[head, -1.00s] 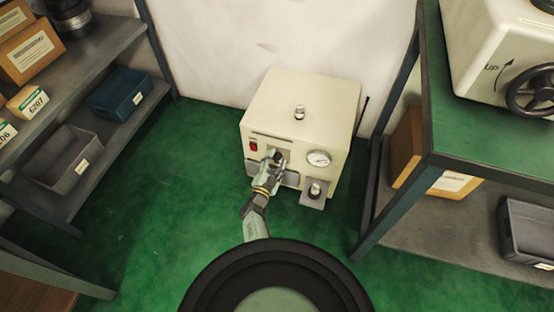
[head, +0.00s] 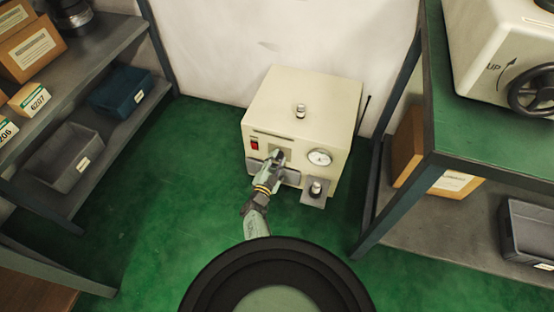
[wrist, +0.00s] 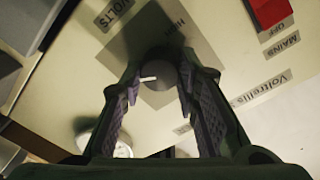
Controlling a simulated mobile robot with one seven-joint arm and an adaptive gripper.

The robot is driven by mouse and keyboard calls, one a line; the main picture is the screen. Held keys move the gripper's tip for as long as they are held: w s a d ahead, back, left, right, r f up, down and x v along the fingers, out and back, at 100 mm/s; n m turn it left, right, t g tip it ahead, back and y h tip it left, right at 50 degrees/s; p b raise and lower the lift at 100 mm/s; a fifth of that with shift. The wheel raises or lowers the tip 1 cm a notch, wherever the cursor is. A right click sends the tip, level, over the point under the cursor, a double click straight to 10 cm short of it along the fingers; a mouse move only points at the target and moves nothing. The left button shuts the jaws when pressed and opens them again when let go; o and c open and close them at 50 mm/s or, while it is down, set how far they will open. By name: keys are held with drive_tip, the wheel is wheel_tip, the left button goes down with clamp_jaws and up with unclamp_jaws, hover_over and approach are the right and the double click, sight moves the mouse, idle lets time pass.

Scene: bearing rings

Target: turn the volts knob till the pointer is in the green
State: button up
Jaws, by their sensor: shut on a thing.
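The cream box (head: 290,105) stands on the green floor against the wall. My gripper (head: 279,157) is at its front panel, between the red switch and the round gauge (head: 319,157). In the wrist view my gripper (wrist: 160,72) is shut on the dark round volts knob (wrist: 158,76), one finger on each side. The knob has a white mark pointing left and sits over a grey plate marked HIGH. A VOLTS label (wrist: 115,14) lies beside it. A pale disc at the lower left, apparently the gauge, is partly hidden by a finger. The pointer is too small to read.
The red mains switch (head: 255,146) is left of my gripper. A shelf (head: 120,130) is at left, a green bench (head: 480,140) at right.

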drive_tip(key=shift+n, duration=0.3)
drive_tip(key=n, duration=0.3)
drive_tip(key=shift+n+b, duration=0.35)
drive_tip(key=shift+n, duration=0.05)
drive_tip(key=n, duration=0.3)
drive_tip(key=shift+n, duration=0.3)
drive_tip(key=n, duration=0.4)
drive_tip(key=shift+w+a+n+t, duration=0.1)
drive_tip(key=shift+a+n+t, duration=0.05)
drive_tip(key=shift+n+t, duration=0.25)
drive_tip(key=shift+n, duration=1.7)
drive_tip(key=o, duration=1.2)
drive_tip(key=shift+y, duration=0.3)
drive_tip(key=shift+c, duration=0.2)
